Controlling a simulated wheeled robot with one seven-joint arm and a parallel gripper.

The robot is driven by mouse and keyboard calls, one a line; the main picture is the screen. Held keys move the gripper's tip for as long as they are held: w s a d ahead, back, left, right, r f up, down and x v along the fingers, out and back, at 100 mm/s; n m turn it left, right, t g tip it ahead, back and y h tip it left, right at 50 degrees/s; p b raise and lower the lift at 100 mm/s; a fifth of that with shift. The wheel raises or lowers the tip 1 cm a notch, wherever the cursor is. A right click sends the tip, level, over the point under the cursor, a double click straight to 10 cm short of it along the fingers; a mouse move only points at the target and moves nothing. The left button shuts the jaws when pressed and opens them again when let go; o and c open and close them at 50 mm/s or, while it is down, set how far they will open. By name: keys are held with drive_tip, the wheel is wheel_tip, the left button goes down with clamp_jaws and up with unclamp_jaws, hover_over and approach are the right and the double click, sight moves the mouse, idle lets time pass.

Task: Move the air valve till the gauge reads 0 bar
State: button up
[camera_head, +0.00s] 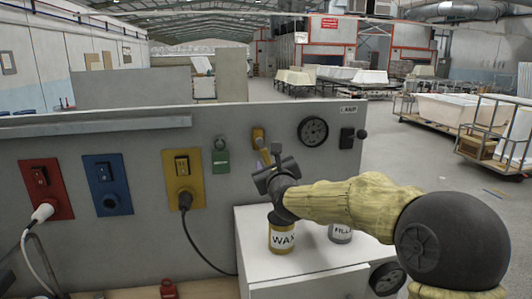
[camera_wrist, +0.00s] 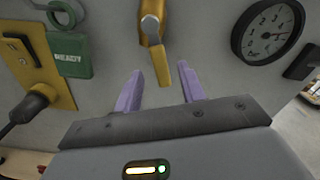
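The air valve (camera_wrist: 151,28) is yellow with a round metal pivot, mounted on the grey panel. Its yellow lever (camera_wrist: 160,66) hangs down, slightly tilted, between my gripper's fingertips in the wrist view.
A green tag (camera_head: 221,160) hangs left of the valve. Red, blue and yellow sockets (camera_head: 184,178) are further left, two with plugs. A wax tin (camera_head: 281,236) and another tin (camera_head: 340,233) stand on the white cabinet below.

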sight(266, 158)
drive_tip(key=shift+p+x, duration=0.85)
drive_tip(key=shift+x, duration=1.55)
clamp_jaws()
